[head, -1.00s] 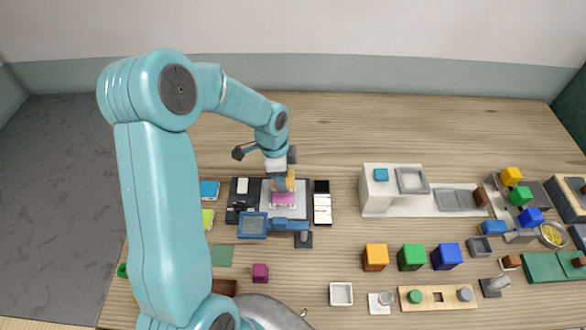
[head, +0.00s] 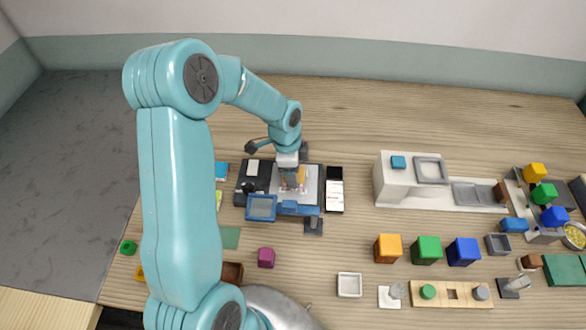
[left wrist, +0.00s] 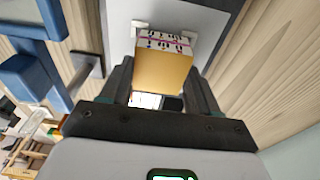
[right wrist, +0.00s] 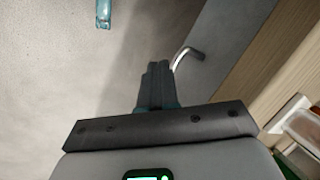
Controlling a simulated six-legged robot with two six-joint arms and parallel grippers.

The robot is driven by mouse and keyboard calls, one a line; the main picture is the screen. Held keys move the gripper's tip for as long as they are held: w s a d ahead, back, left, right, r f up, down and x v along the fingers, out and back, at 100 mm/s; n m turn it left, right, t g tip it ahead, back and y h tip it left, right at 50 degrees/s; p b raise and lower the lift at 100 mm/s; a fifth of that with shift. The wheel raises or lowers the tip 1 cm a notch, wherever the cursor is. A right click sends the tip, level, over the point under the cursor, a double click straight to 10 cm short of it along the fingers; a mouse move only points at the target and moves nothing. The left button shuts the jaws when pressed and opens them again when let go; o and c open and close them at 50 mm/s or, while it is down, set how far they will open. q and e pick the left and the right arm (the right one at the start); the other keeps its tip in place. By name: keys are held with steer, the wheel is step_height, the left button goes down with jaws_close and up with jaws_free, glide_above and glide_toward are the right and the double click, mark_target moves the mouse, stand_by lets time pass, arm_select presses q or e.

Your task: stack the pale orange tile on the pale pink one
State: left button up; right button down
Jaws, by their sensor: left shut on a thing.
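My left gripper (head: 292,172) is low over a light grey plate (head: 311,184) on a dark base. In the left wrist view its fingers (left wrist: 162,88) stand on both sides of the pale orange tile (left wrist: 164,72), which they hold. The tile also shows as a small orange patch in the head view (head: 301,174). Just beyond the orange face is a whitish band with dark marks and a thin pink line (left wrist: 165,42). I cannot tell whether this is the pale pink tile, nor whether they touch. My right gripper (right wrist: 157,87) has its fingers together, with nothing between them.
A blue tray (head: 261,207) and blue part stand close in front of the plate. A black-and-white box (head: 335,190) is to its right. A magenta cube (head: 266,258) lies nearer. Further right are a white block (head: 393,190) and several coloured cubes. The wood behind is clear.

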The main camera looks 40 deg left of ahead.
arm_select(q)
steer(key=shift+r, duration=0.1)
steer(key=o, duration=0.9)
steer(key=shift+s, duration=0.1)
steer(key=o, duration=0.3)
steer(key=shift+o, duration=0.2)
step_height(320, 180, up, 16)
steer(key=s+a+b, duration=0.1)
steer(key=shift+a+b, duration=0.25)
steer(key=shift+b, duration=0.05)
